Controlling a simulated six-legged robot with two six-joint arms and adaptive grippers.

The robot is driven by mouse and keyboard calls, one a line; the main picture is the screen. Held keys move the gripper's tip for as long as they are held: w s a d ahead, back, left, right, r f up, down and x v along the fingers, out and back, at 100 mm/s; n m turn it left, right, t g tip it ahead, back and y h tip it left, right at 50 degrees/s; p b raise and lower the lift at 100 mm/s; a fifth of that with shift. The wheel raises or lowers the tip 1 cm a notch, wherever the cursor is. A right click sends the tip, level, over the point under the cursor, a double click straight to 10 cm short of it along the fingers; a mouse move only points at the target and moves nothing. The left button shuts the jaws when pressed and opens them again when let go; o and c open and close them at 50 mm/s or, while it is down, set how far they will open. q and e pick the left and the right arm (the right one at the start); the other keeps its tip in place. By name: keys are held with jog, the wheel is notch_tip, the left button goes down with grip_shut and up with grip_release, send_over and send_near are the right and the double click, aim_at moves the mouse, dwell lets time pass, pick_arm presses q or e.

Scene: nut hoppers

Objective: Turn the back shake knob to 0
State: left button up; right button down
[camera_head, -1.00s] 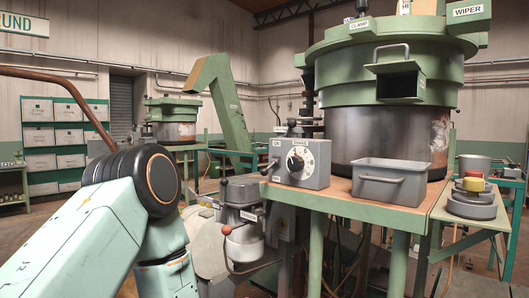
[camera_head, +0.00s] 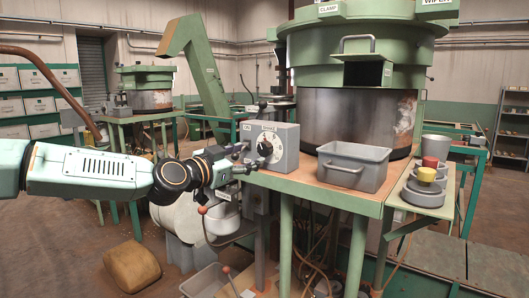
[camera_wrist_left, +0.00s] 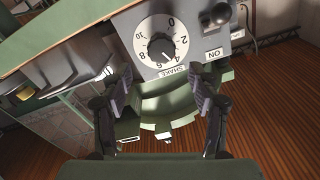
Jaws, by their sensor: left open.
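The shake knob (camera_head: 264,148) is a black dial on a white numbered face, on the front of a grey control box (camera_head: 283,138) at the table's left corner. In the left wrist view the knob (camera_wrist_left: 161,47) shows upside down above a SHAKE label; its exact setting is hard to read. My left gripper (camera_head: 240,160) is beside the box's front, just left of the knob. In the left wrist view the gripper (camera_wrist_left: 160,90) is open, its fingers apart with nothing between them and the knob beyond. My right gripper is not in view.
A grey bin (camera_head: 353,170) stands right of the box, before a large green hopper (camera_head: 350,60). A stacked red and yellow button (camera_head: 428,172) is farther right. A second hopper machine (camera_head: 147,90) stands at the back left. A black switch (camera_wrist_left: 215,15) is next to the dial.

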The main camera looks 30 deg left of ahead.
aim_at(262, 150)
pick_arm(q)
jog(key=w+b, duration=0.1)
jog(key=w+f+b, duration=0.1)
jog(key=shift+a+b, duration=0.35)
jog(key=shift+a, duration=0.05)
jog(key=shift+w+r, duration=0.2)
jog(key=shift+w, duration=0.1)
jog(key=w, duration=0.1)
jog(key=w+d, duration=0.1)
jog(key=w, duration=0.1)
jog(key=shift+w+d+r+p, duration=0.15)
jog(key=shift+w+r+p, duration=0.05)
jog(key=shift+w+p, duration=0.15)
jog(key=shift+w+a+f, duration=0.1)
jog(key=shift+w+a, duration=0.3)
jog(key=shift+d, duration=0.45)
jog(key=shift+a, duration=0.35)
jog(key=c, duration=0.6)
jog(key=shift+d, duration=0.15)
jog(key=c, duration=0.3)
jog(key=shift+c, duration=1.3)
